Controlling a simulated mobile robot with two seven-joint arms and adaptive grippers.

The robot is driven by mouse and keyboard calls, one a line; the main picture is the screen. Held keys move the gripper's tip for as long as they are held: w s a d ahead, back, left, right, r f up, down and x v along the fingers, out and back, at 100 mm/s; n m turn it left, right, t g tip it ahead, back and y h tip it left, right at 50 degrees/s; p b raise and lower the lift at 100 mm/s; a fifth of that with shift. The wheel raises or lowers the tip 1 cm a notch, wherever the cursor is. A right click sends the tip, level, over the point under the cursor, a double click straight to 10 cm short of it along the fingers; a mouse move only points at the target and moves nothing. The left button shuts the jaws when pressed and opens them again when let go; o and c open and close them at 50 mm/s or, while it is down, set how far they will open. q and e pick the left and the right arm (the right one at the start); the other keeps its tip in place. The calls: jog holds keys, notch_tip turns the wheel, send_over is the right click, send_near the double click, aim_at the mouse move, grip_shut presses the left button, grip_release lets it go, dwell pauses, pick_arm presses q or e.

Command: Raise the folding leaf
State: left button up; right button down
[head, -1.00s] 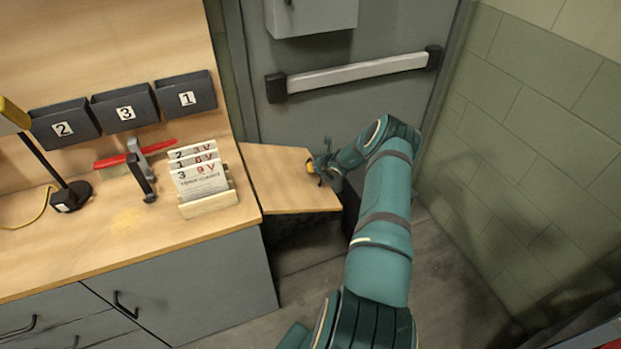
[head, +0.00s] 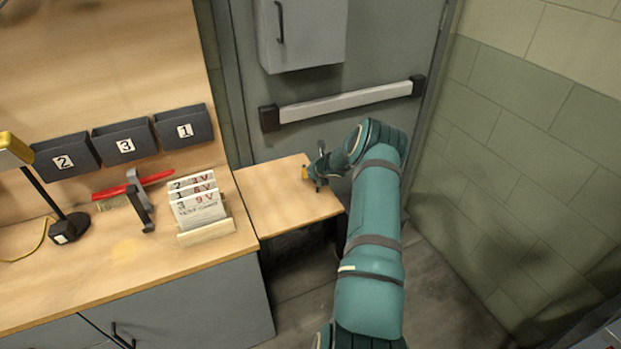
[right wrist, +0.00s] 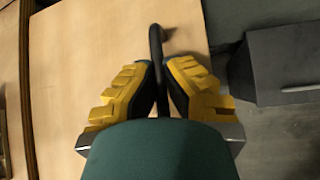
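The folding leaf (head: 270,203) is a wooden panel at the right end of the workbench (head: 130,262). It looks about level with the bench top. In the right wrist view, the leaf (right wrist: 105,45) fills the left and middle, with a black handle (right wrist: 156,38) near its edge. My right gripper (head: 315,178) is at the leaf's far right edge. In the wrist view, the yellow-padded fingers of my right gripper (right wrist: 162,88) are closed around the handle's bar. My left gripper is not in view.
Numbered bins (head: 125,148) hang above. A grey door with a push bar (head: 345,103) is behind the leaf. A block wall (head: 530,160) stands at the right.

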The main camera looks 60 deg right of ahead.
jog(key=shift+w+r, duration=0.15)
jog(key=shift+r, duration=0.25)
jog(key=shift+a, duration=0.1)
jog(key=c, duration=1)
grip_release()
jog(key=shift+s+a+r, duration=0.1)
jog(key=shift+s+r, duration=0.1)
jog(key=shift+s, duration=0.2)
jog(key=v, duration=1.1)
jog(key=shift+a+r, duration=0.1)
jog(key=shift+r, duration=0.05)
jog(key=shift+w, duration=0.1)
